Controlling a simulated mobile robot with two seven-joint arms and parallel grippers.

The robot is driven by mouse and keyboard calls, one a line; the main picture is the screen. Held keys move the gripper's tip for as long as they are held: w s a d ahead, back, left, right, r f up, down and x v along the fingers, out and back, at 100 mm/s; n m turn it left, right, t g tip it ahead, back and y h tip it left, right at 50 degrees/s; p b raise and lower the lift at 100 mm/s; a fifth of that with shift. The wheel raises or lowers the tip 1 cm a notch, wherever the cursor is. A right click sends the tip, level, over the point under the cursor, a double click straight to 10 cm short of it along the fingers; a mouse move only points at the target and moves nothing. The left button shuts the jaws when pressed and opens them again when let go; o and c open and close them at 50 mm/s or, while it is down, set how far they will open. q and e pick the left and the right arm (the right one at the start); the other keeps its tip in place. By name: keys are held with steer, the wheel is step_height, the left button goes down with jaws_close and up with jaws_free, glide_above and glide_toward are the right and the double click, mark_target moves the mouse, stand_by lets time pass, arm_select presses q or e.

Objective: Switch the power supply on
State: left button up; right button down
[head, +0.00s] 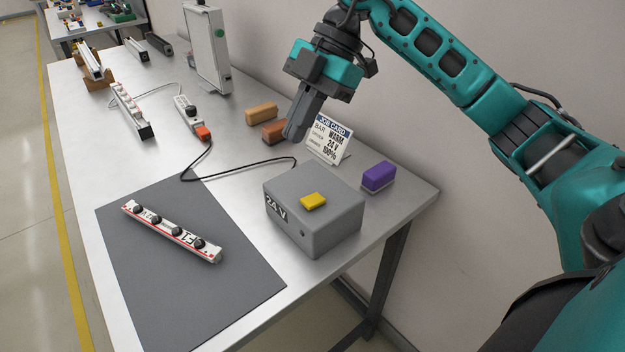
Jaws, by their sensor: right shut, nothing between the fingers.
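The power supply (335,225) is a grey box marked "24 V" near the right end of the metal table. A yellow square button or switch (313,201) sits on its top, and a small dark round socket is on its front side. I cannot tell from its look whether it is on. My right gripper (293,134) is shut and empty, pointing down above the table, behind the box and apart from it. It hangs in front of a brown block (273,131). My left gripper is not in view.
A job card (329,140) stands behind the box, and a purple block (379,176) lies to its right. A black cable (240,165) runs from the box to an orange plug (203,133). A light bar (172,232) lies on the dark mat (225,285). A white panel stands farther back.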

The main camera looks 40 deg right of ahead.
steer(key=d, duration=0.2)
steer(key=d+m+h, duration=0.1)
steer(key=d+r+m+h, duration=0.1)
steer(key=d, duration=0.1)
steer(key=shift+s+d+r, duration=0.1)
steer(key=shift+s+d, duration=0.2)
steer(key=b, duration=0.1)
glide_toward(307, 201)
steer(key=x, duration=0.5)
steer(key=shift+a, duration=0.3)
steer(key=shift+f, duration=0.75)
steer(key=shift+a, duration=0.1)
